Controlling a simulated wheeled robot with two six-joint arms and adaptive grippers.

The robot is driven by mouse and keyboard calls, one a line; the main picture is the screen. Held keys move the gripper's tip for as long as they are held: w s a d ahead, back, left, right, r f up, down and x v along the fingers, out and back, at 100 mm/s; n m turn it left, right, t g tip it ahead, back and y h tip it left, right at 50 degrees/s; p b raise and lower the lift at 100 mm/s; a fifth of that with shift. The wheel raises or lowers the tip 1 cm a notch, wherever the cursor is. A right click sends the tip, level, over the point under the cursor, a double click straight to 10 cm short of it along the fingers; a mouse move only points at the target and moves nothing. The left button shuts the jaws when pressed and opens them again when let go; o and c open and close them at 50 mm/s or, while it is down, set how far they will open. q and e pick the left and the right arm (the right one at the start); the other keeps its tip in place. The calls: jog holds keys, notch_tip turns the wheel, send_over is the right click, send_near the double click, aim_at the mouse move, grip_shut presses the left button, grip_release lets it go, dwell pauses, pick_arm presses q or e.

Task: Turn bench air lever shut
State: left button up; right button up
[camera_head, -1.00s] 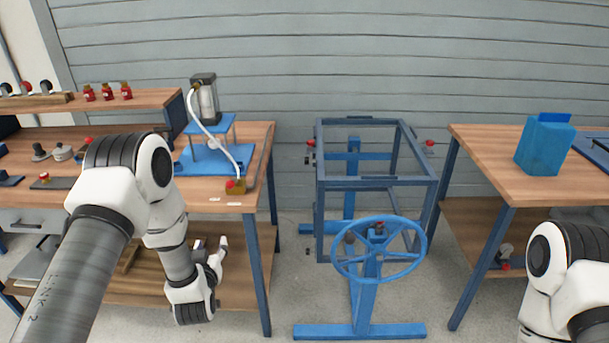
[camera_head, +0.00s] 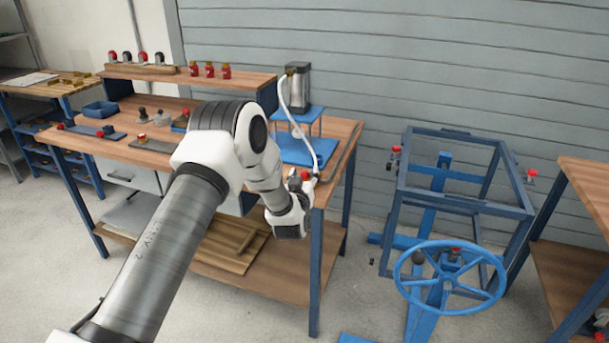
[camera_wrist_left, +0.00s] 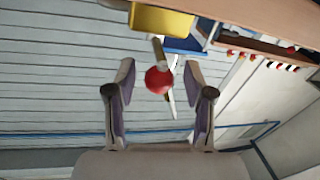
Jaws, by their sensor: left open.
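The air lever's red knob (camera_head: 305,175) shows at the front right corner of the wooden bench (camera_head: 340,132) in the head view. In the left wrist view the red knob (camera_wrist_left: 158,80) sits on a short stem below a yellow block (camera_wrist_left: 163,20). My left gripper (camera_head: 297,180) is at that corner, and it mostly hides the block in the head view. In the left wrist view my left gripper (camera_wrist_left: 160,74) is open, with the knob between its fingertips. A gap shows on each side of the knob. My right gripper is out of view.
A white hose (camera_head: 296,118) runs from the clear cylinder (camera_head: 297,88) down to the bench corner. A blue frame (camera_head: 470,202) and a blue handwheel (camera_head: 450,278) stand to the right. Open floor lies between bench and frame.

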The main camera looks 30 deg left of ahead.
pick_arm(q)
grip_shut()
